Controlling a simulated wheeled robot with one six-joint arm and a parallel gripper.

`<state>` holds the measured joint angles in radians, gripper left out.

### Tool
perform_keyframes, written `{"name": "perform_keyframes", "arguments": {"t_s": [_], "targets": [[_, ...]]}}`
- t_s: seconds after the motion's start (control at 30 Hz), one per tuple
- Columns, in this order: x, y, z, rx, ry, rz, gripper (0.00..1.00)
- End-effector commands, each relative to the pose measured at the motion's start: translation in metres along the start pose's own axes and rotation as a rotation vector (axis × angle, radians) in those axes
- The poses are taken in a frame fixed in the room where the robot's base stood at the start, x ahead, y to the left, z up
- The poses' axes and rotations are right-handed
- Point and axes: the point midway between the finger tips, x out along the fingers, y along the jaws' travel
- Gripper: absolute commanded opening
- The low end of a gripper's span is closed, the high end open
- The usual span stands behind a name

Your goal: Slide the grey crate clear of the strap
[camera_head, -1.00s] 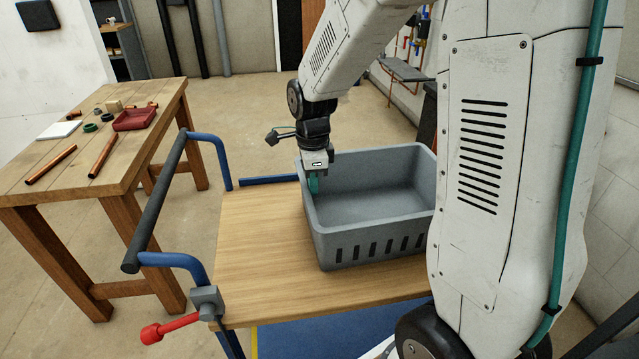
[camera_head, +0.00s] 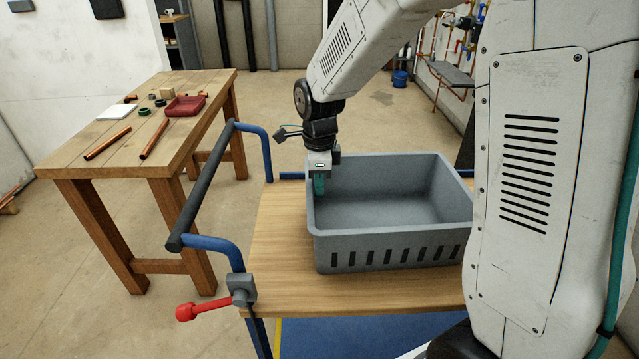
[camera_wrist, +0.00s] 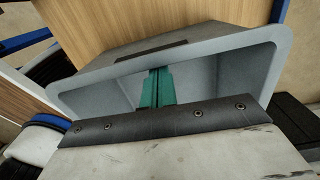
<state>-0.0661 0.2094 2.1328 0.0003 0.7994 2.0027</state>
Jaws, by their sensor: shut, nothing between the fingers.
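The grey crate (camera_head: 390,245) is an open, empty-looking bin with slots along its front wall. It stands upright on the wooden deck of a trolley. My gripper (camera_head: 319,186) points down at the crate's left side, with its teal fingers shut and empty, just inside the left wall. I cannot tell for sure whether they press on the wall. In the wrist view the shut fingers (camera_wrist: 157,88) reach into the opening of the crate (camera_wrist: 215,75). I see no strap in either view; my arm hides the deck right of the crate.
The trolley deck (camera_head: 275,250) has a narrow bare strip left of the crate. A blue and black handle (camera_head: 205,185) and a red lever (camera_head: 186,312) stand at its left end.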

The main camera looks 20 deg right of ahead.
Motion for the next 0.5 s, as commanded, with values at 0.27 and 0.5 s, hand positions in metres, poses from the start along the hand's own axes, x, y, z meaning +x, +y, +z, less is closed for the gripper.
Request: {"name": "perform_keyframes", "arguments": {"t_s": [0.27,0.5], "targets": [[-0.017,-0.003,-0.029,-0.008,-0.003,-0.007,0.00],[-0.069,-0.003,-0.031,-0.004,-0.001,-0.004,0.00]]}}
